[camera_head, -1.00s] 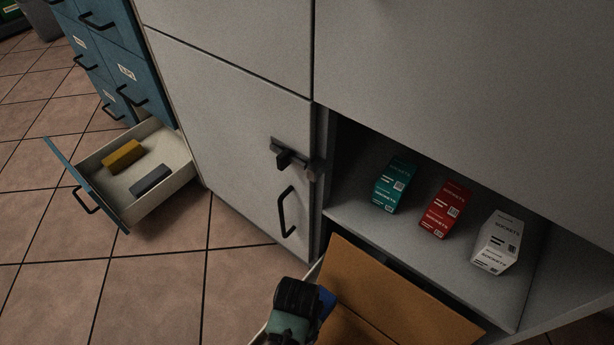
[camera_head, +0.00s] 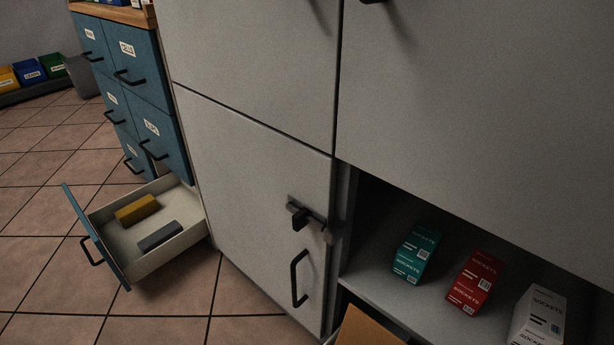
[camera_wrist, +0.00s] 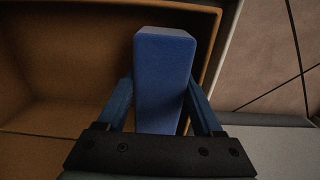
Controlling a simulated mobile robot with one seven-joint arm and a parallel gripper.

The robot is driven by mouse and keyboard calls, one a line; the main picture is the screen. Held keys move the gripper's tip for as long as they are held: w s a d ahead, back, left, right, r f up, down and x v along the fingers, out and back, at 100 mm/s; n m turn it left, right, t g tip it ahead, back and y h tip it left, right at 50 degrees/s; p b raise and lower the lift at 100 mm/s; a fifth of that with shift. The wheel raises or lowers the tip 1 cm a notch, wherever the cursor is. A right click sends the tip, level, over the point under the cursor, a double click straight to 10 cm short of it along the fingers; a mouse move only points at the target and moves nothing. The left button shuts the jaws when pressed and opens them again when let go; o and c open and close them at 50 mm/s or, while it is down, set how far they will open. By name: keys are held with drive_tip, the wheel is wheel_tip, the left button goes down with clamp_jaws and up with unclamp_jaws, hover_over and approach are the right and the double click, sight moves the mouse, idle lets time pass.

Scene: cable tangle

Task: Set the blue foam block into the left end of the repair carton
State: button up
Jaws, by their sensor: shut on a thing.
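In the wrist view, the blue foam block (camera_wrist: 163,80) stands long-ways between the two fingers of my gripper (camera_wrist: 161,100), which is shut on it. Behind and to the left of the block are the brown cardboard walls of the repair carton (camera_wrist: 70,115). The block appears over or inside the carton's edge; I cannot tell whether it touches the bottom. In the head view only a brown flap of the carton (camera_head: 368,328) shows at the bottom edge. My gripper and the block are out of the head view.
A grey cabinet (camera_head: 250,200) with a latched door stands in the middle. Its open shelf (camera_head: 375,275) holds teal, red and white sockets boxes. At left, an open drawer (camera_head: 175,250) holds a yellow block (camera_head: 136,209) and a grey block (camera_head: 160,236).

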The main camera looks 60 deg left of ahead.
drive_tip(key=shift+f, duration=0.4)
drive_tip(key=o, duration=1)
drive_tip(key=shift+o, duration=0.2)
wheel_tip(320, 180, up, 13)
drive_tip(key=p, duration=0.7)
drive_tip(key=shift+r+p, duration=0.15)
drive_tip(key=shift+p, duration=0.15)
